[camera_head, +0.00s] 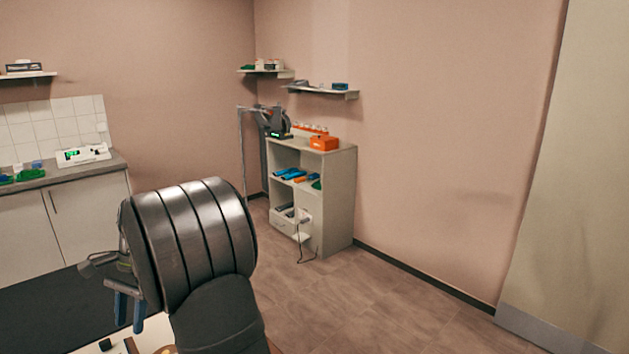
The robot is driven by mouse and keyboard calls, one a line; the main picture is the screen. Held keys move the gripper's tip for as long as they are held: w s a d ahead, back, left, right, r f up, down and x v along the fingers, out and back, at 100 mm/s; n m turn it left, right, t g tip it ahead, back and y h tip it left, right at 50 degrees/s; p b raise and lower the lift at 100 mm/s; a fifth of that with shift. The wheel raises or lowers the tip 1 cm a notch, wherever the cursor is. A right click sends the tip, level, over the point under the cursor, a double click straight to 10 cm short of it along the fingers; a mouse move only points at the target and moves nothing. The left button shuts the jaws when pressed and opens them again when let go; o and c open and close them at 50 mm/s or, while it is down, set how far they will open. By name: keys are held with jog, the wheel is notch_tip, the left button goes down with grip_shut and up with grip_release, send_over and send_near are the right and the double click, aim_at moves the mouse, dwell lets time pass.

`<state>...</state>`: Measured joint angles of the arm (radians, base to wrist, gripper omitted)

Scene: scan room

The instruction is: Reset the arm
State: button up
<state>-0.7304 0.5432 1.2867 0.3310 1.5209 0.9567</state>
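My arm shows at the lower left, with a large ribbed dark metal link in front of the camera. My gripper (130,312) is partly hidden behind that link, at its left side. Its two blue-grey fingers point down, with a narrow gap between them and nothing seen in it. The gripper is over the area where a black surface (50,310) meets a pale one (95,346). Whether the fingertips touch anything below cannot be told.
A small black object (105,344) lies on the pale surface below the gripper. A counter (85,168) with a white device (84,155) stands at the back left. A shelf cabinet (340,200) stands by the wall. The floor (370,305) to the right is clear.

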jog(key=x, duration=1.8)
jog(key=shift+s+r, duration=0.1)
jog(key=shift+s, duration=0.05)
jog(key=shift+a+r+n, duration=0.1)
jog(key=shift+r+n, duration=0.05)
jog(key=shift+n, duration=0.45)
jog(key=shift+a+n+h, duration=0.1)
jog(key=shift+n+h, duration=0.6)
jog(key=shift+n, duration=0.4)
jog(key=n+h, duration=0.1)
jog(key=n, duration=0.1)
jog(key=n+h, duration=0.1)
jog(key=n, duration=0.2)
jog(key=shift+a+n, duration=0.2)
jog(key=shift+n, duration=0.1)
jog(key=n, duration=0.2)
jog(key=n+t+h, duration=0.1)
jog(key=n, duration=0.2)
jog(key=shift+s+a+t, duration=0.15)
jog(key=shift+a+t, duration=0.05)
jog(key=shift+t, duration=0.1)
jog(key=n+t+h, duration=0.1)
jog(key=n, duration=0.3)
jog(key=shift+s, duration=0.1)
